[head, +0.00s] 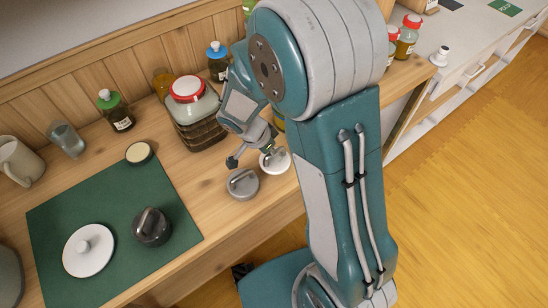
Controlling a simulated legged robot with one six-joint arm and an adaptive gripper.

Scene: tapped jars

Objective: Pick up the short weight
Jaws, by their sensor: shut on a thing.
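Several low round pieces could be weights, and I cannot tell for sure which is the short one. A white round weight (277,163) is at the front edge of the wooden counter, partly hidden by my gripper (256,154). My gripper points down and appears shut on the top of this white piece; the contact is small and partly hidden. A grey round weight (242,184) with a bar handle stands just left and in front of it. A dark round weight (152,227) and a white knobbed disc (89,251) lie on the green mat (58,205).
A green-capped bottle (115,110), a glass (67,139), a mug (20,160) and a small round-lidded pot (139,153) are further left.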

